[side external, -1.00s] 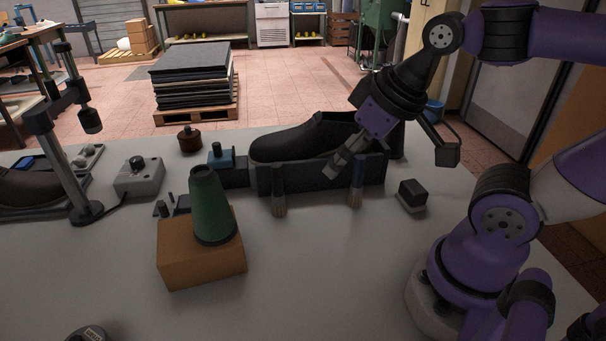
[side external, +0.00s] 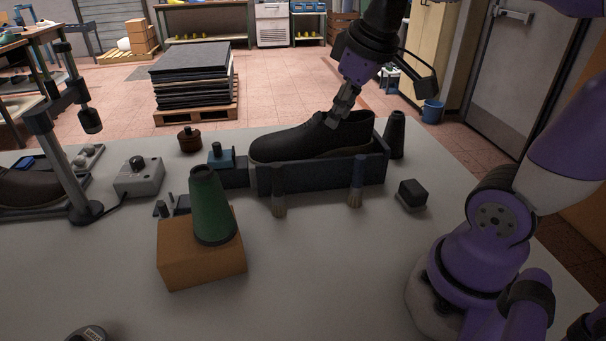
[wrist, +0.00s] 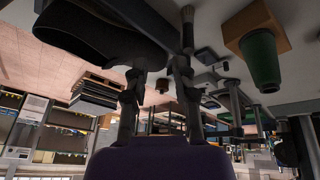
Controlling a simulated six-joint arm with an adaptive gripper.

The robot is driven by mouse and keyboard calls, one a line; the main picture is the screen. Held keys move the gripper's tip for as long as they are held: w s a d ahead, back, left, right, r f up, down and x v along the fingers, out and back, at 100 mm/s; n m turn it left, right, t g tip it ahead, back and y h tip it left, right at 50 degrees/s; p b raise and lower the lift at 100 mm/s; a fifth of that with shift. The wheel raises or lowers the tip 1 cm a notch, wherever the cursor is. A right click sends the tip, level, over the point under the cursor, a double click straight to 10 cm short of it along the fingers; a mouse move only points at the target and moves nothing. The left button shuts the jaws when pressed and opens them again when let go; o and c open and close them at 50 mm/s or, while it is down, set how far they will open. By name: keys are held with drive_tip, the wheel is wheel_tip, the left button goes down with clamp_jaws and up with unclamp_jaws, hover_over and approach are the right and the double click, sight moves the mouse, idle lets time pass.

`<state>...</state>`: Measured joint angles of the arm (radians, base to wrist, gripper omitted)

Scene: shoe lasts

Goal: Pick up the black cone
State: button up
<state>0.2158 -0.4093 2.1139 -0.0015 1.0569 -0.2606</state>
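The black cone (side external: 396,136) stands upright on the table, just past the right end of the blue tray (side external: 330,176). I cannot make it out surely in the wrist view. My gripper (side external: 337,117) is up and left of the cone in the side view, by the heel end of the black shoe (side external: 300,141), and apart from the cone. In the wrist view the two fingers of my gripper (wrist: 159,78) are spread with nothing held between them. The shoe also shows there at the upper left (wrist: 95,35).
A green cone (side external: 211,208) stands on an orange-brown box (side external: 180,256) at the front left. Two brushes stand against the tray's front, and a small black block (side external: 412,193) lies right of it. A grey control box (side external: 138,180) is at left. The front middle of the table is clear.

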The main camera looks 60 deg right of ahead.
drive_tip(key=w+d+r+g, duration=0.15)
drive_tip(key=w+d, duration=0.25)
drive_tip(key=d, duration=0.5)
drive_tip(key=n+g+y, duration=0.1)
drive_tip(key=n+g, duration=0.1)
drive_tip(key=g, duration=0.1)
hover_over(395, 125)
wheel_tip(395, 125, down, 6)
drive_tip(key=shift+w+r, duration=0.1)
drive_tip(key=shift+w, duration=0.05)
wheel_tip(395, 125, down, 5)
drive_tip(key=shift+d+r, duration=0.15)
wheel_tip(395, 125, down, 6)
drive_tip(key=shift+r, duration=0.1)
clamp_jaws()
